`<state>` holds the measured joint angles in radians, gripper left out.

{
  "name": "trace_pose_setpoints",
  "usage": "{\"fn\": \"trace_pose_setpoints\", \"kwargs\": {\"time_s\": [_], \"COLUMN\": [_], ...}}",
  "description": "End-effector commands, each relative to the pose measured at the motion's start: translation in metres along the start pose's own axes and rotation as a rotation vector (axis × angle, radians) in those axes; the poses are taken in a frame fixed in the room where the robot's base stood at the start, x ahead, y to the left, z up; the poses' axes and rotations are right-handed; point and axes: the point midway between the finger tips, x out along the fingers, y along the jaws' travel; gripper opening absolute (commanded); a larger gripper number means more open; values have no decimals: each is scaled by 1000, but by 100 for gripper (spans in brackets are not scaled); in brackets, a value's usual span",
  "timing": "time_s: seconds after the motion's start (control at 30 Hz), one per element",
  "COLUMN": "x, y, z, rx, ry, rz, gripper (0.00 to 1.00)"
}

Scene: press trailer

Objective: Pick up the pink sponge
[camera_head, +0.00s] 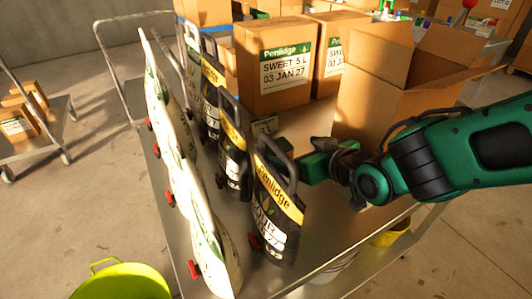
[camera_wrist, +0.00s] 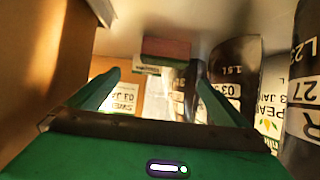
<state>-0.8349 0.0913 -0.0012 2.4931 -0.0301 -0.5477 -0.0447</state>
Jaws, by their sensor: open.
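The pink sponge (camera_wrist: 166,48) shows in the wrist view as a small pinkish block with a green lower edge, on the metal surface. It lies ahead of my gripper (camera_wrist: 156,78), near the line between the two green fingers, with a visible gap. The fingers are apart with nothing between them. In the head view my gripper (camera_head: 305,158) is low over the trolley, between the black pouches and an open carton. I cannot make out the sponge in the head view.
Black pouches (camera_head: 278,205) stand close left of my gripper, with white pouches (camera_head: 205,235) farther left. An open carton (camera_head: 375,90) is behind it, and a Penlidge box (camera_head: 270,75) farther back. The metal trolley top (camera_head: 310,240) is bare toward its front edge.

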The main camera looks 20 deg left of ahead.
Motion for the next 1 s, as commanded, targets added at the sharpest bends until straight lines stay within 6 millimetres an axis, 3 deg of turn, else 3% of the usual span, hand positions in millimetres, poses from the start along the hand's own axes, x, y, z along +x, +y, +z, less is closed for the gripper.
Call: {"fn": "trace_pose_setpoints", "kwargs": {"time_s": [0.03,0.17,0.5,0.77,1.0], "x": [3,11,52,66,98], "y": [1,3,3,3,1], "z": [10,19,19,18,15], "rx": [3,7,7,7,8], "ry": [-16,-28,-27,-25,-27], "rz": [0,1,2,3,4], "gripper": [100,100,100,100,100]}}
